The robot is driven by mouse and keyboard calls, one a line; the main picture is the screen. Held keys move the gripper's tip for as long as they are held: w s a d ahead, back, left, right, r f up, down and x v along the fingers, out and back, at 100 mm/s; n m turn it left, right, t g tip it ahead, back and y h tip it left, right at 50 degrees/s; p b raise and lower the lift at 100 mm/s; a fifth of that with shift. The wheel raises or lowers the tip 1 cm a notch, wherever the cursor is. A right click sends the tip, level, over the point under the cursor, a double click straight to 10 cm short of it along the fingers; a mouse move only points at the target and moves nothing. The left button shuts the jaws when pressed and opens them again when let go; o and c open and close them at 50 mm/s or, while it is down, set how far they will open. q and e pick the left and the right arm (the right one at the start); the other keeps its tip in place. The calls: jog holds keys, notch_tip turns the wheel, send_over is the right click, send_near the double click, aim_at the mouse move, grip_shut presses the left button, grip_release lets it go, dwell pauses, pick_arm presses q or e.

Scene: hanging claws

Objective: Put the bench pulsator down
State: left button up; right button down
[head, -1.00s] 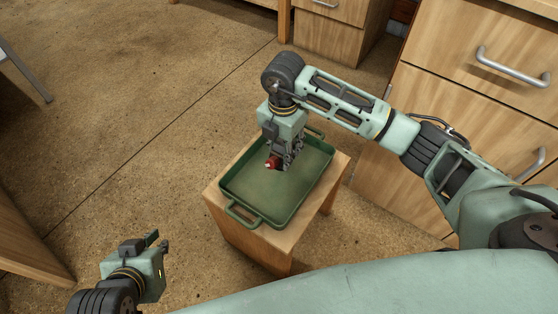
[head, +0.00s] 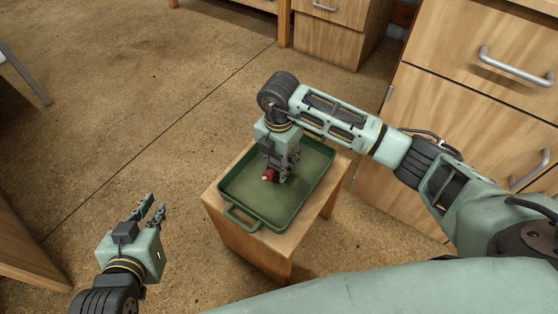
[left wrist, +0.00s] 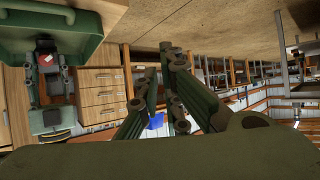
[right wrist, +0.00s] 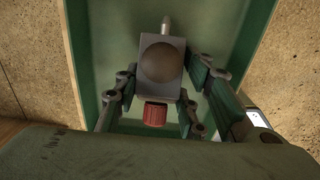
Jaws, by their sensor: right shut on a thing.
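The bench pulsator is a small grey box with a dark dome, a metal stub and a red knob. It shows best in the right wrist view (right wrist: 160,62), and its red knob shows in the head view (head: 270,174). My right gripper (head: 279,176) is shut on it, a finger on each side, inside the outline of the green tray (head: 262,216). I cannot tell whether the pulsator touches the tray floor. My left gripper (head: 154,207) is empty, its fingers apart, left of the tray over bare floor.
The tray stands on a small wooden stool (head: 250,250) and looks otherwise empty. Wooden drawers (head: 470,110) stand close on the right. Another wooden piece (head: 25,240) is at the left edge. The floor between is clear.

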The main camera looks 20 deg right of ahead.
jog(key=shift+f, duration=0.1)
jog(key=c, duration=1.1)
grip_release()
